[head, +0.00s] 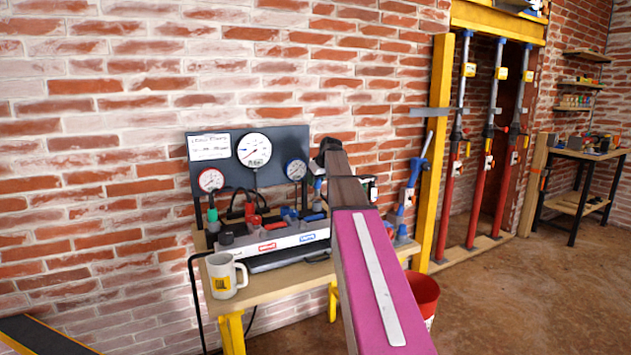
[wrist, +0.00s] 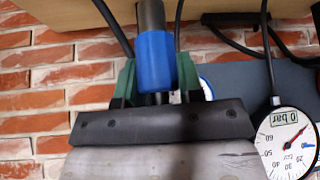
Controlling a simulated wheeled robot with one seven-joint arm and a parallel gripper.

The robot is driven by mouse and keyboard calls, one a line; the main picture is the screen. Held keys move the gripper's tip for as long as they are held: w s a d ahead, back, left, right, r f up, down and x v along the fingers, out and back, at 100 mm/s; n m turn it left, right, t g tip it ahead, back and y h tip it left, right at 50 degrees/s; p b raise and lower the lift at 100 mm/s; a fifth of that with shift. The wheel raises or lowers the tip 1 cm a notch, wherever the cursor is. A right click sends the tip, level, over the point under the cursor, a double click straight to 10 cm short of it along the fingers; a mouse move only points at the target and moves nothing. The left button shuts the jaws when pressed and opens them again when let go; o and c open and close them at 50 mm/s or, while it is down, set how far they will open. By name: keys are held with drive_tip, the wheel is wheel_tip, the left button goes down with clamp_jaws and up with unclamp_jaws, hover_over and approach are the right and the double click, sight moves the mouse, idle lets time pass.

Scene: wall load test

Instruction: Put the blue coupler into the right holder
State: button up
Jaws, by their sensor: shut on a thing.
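In the wrist view my gripper (wrist: 156,76) has its green fingers shut on the blue coupler (wrist: 156,58). The coupler has a bare metal end, and a dark hose runs close by. In the head view my arm hides most of the gripper, beside the gauge board. A grey holder block (head: 287,238) lies on the bench, with a red label (head: 268,247) at left and a blue label (head: 308,238) at right. My arm covers the area just right of the blue label, so I cannot tell the right holder's opening.
A dark board (head: 225,170) with several gauges stands behind the block; one gauge (wrist: 286,143) shows in the wrist view. A white mug (head: 223,275) stands on the bench's (head: 262,288) front left. A red bucket (head: 424,295) and yellow post (head: 436,150) are to the right.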

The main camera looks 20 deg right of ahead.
sight(318, 188)
drive_tip(key=shift+f, duration=2.95)
idle(2.0)
drive_tip(key=o, duration=1.5)
drive_tip(key=shift+r, duration=0.15)
drive_tip(key=shift+r, duration=3.85)
